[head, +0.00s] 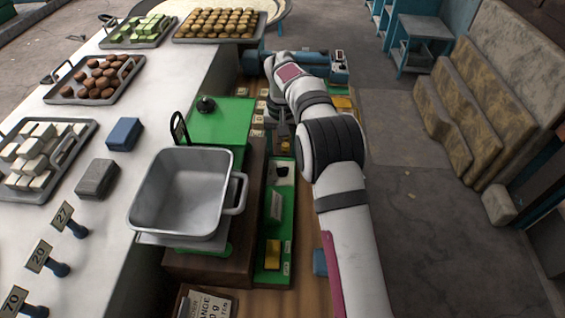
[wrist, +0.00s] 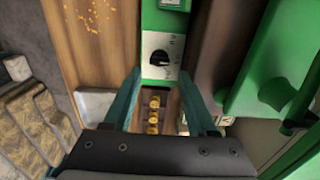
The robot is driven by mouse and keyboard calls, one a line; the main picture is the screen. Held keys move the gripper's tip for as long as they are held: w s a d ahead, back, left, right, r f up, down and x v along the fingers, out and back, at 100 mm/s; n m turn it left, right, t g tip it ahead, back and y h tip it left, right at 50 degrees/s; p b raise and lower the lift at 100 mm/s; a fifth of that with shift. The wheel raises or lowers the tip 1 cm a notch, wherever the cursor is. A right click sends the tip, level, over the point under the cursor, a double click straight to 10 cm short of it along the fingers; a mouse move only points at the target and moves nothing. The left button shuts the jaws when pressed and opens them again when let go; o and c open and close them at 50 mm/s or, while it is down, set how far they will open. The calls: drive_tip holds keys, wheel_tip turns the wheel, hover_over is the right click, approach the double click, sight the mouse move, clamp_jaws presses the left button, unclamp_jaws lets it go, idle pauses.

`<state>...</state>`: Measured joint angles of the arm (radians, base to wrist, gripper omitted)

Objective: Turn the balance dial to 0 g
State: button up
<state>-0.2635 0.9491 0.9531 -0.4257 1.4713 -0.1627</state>
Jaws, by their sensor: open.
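The balance dial is a black knob (wrist: 161,58) on a white plate on a narrow green panel (wrist: 165,20), just beyond my fingertips in the wrist view. In the head view the dial (head: 281,172) is on the green panel (head: 272,215) right of the dark block. Its reading is too small to tell. My gripper (wrist: 160,88) is open, with nothing held, its fingers apart and short of the knob in the picture. In the head view my gripper (head: 284,132) is above the panel strip, farther back than the dial. Small yellow pieces (wrist: 154,113) show between the fingers.
A grey metal pan (head: 180,190) sits on the green scale left of the dial. A white counter holds trays of food (head: 95,80), a blue block (head: 124,134), a grey block (head: 97,178) and number tags (head: 70,220). A partly cut-off sign (head: 210,304) stands in front.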

sight(282, 169)
wheel_tip(282, 169, down, 7)
drive_tip(key=shift+r, duration=0.1)
clamp_jaws()
idle(0.3)
